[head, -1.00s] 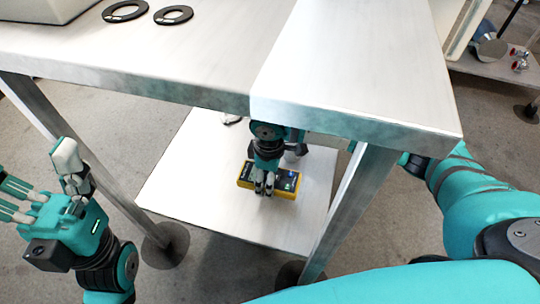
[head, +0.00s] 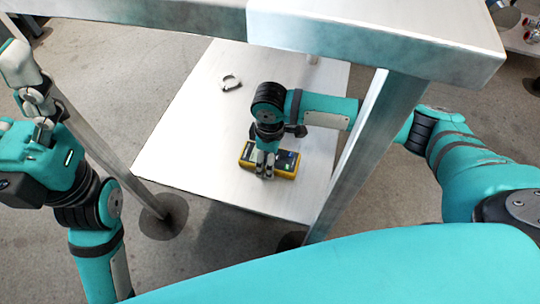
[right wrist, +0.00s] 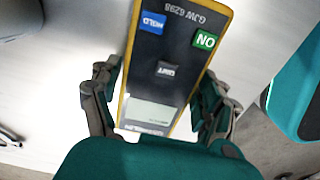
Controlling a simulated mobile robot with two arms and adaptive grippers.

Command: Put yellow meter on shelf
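The yellow meter (head: 286,163), with a dark face and coloured buttons, is at the lower white shelf (head: 195,150) under the tabletop. In the head view my right gripper (head: 265,172) is over the meter. My left gripper (head: 20,95) is empty, fingers spread, at the left edge, outside the table leg.
The upper tabletop (head: 330,38) overhangs the shelf. A metal leg (head: 365,150) stands between the shelf and my right arm. The shelf's left part is clear.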

